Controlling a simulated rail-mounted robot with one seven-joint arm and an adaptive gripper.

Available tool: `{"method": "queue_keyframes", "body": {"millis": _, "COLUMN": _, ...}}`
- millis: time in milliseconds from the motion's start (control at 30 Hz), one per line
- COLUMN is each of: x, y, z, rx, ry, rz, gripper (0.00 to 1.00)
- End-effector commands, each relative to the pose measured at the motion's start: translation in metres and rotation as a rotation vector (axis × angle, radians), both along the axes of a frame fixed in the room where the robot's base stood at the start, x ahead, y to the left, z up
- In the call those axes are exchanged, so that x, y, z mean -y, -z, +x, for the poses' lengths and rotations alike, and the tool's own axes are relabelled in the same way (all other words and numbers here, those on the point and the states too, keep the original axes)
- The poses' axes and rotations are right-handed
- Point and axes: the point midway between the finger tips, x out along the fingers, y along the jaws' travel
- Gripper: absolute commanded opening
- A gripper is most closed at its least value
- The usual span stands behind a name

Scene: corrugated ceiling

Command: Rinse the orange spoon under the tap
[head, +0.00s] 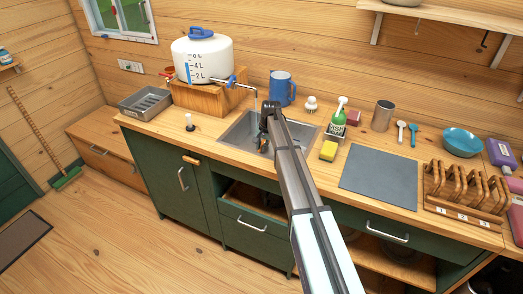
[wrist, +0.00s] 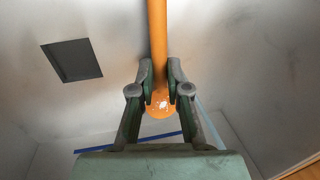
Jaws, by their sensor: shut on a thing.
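The orange spoon (wrist: 157,30) is in the wrist view, its straight handle running up the picture between my fingers. A rounded orange end with a pale spot shows just below the fingertips. My gripper (wrist: 160,82) is shut on the spoon. In the head view my gripper (head: 266,118) is over the grey sink (head: 238,131), and the arm hides the sink's right part. The tap (head: 238,84) comes from the white water tank (head: 203,58).
A blue mug (head: 282,88) stands behind the sink. A grey tray (head: 157,102) is at the left. A dark grey mat (head: 379,177) lies bare on the right counter.

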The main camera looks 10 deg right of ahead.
Motion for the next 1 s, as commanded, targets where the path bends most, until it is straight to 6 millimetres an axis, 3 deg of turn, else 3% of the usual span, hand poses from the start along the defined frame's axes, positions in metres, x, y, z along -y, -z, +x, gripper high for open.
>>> {"method": "queue_keyframes", "body": {"millis": 300, "x": 0.0, "y": -0.054, "z": 0.0, "rx": 0.001, "ry": 0.0, "rz": -0.001, "gripper": 0.0}}
{"method": "queue_keyframes", "body": {"millis": 700, "x": -0.008, "y": -0.109, "z": -0.006, "rx": -0.003, "ry": -0.009, "rz": 0.0, "gripper": 0.0}}
{"method": "queue_keyframes", "body": {"millis": 833, "x": -0.017, "y": -0.128, "z": -0.028, "rx": -0.005, "ry": -0.018, "rz": 0.0, "gripper": 0.0}}
{"method": "queue_keyframes", "body": {"millis": 1000, "x": -0.03, "y": -0.156, "z": -0.075, "rx": -0.008, "ry": -0.028, "rz": -0.001, "gripper": 0.0}}
